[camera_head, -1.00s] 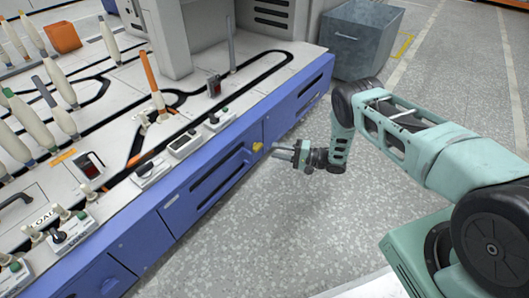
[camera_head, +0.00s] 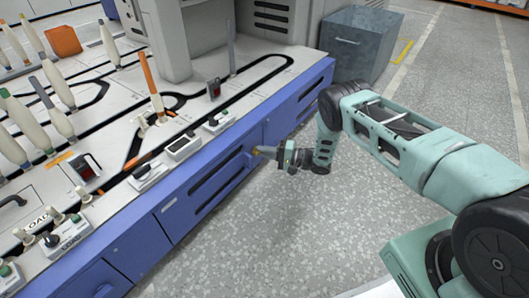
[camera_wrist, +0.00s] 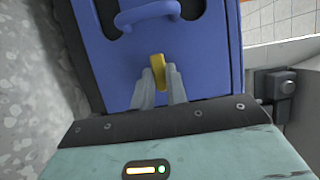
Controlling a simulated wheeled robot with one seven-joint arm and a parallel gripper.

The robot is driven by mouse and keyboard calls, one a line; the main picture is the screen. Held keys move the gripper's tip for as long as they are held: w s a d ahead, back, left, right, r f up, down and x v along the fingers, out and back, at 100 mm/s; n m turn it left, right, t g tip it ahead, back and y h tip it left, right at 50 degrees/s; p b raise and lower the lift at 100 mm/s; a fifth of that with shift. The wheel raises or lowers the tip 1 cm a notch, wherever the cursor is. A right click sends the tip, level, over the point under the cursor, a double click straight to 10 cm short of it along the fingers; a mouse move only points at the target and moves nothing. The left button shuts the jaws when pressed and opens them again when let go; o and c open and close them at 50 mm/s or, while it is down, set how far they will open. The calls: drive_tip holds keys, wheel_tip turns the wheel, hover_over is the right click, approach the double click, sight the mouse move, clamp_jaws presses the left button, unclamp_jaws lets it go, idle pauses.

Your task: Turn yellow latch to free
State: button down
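The yellow latch (camera_wrist: 160,72) sits on a blue cabinet panel, below a blue handle, in the wrist view. It looks almost upright there, leaning slightly. My gripper (camera_wrist: 161,82) has one grey finger on each side of it, close against it, and appears shut on it. In the head view my gripper (camera_head: 262,151) reaches the blue front of the machine from the right. Only a bit of the latch (camera_head: 255,150) shows there, and the fingers partly hide it.
The blue handle (camera_wrist: 147,12) is just above the latch in the wrist view. The white machine top (camera_head: 110,140) carries bobbins and several small control boxes. A grey metal bin (camera_head: 358,45) stands on the floor behind my arm. The floor in front of the cabinet is clear.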

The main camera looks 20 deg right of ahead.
drive_tip(key=shift+r, duration=0.1)
drive_tip(key=n+h+p, duration=0.2)
drive_tip(key=n+p, duration=0.2)
drive_tip(key=n+h+p, duration=0.2)
drive_tip(key=n+p, duration=0.2)
drive_tip(key=r+n+t+h+p, duration=0.1)
drive_tip(key=n+h+p, duration=0.2)
drive_tip(key=n+p, duration=0.1)
drive_tip(key=shift+s+a+n, duration=0.25)
drive_tip(key=shift+a+n, duration=0.1)
drive_tip(key=shift+n, duration=0.25)
drive_tip(key=shift+f+p, duration=0.1)
drive_tip(key=shift+p, duration=0.2)
idle(0.4)
drive_tip(key=c, duration=1.4)
unclamp_jaws()
